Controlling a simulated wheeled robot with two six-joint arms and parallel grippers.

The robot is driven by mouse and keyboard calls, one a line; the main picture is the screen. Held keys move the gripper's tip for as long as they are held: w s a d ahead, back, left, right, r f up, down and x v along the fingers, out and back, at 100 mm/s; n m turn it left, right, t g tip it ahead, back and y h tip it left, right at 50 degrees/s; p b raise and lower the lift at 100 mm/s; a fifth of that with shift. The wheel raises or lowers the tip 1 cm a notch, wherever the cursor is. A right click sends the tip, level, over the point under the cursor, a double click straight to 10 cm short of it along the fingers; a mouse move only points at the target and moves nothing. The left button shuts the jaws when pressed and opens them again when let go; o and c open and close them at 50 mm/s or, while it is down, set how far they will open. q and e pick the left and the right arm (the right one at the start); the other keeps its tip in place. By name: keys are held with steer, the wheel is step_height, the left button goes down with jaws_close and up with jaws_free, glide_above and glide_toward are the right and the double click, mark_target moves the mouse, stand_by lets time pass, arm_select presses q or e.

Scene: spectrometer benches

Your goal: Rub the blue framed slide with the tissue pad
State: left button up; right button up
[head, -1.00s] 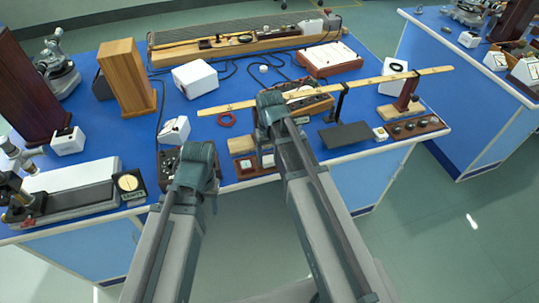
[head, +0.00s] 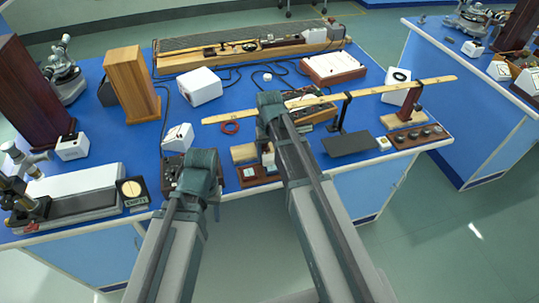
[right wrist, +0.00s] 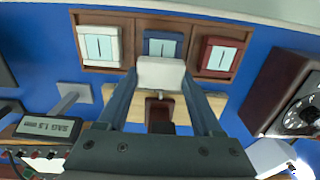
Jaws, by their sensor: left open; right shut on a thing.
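In the right wrist view my right gripper (right wrist: 164,82) is shut on the white tissue pad (right wrist: 161,72). The pad is just below the blue framed slide (right wrist: 163,40) in the picture and may overlap its lower edge; I cannot tell whether they touch. The blue slide lies in the middle of a wooden tray (right wrist: 130,25), with a white framed slide (right wrist: 98,46) to its left and a red framed slide (right wrist: 219,57) to its right. In the head view the tray (head: 272,178) is partly hidden by my right arm. My left arm shows there, but its gripper fingers are hidden.
A dark red box with a dial (right wrist: 300,105) stands at the right. In the head view a long wooden beam (head: 385,91) on stands crosses the bench's right side.

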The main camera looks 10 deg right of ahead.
steer(key=shift+r+p, duration=2.75)
steer(key=shift+r, duration=0.2)
step_height(320, 180, up, 3)
steer(key=p, duration=0.3)
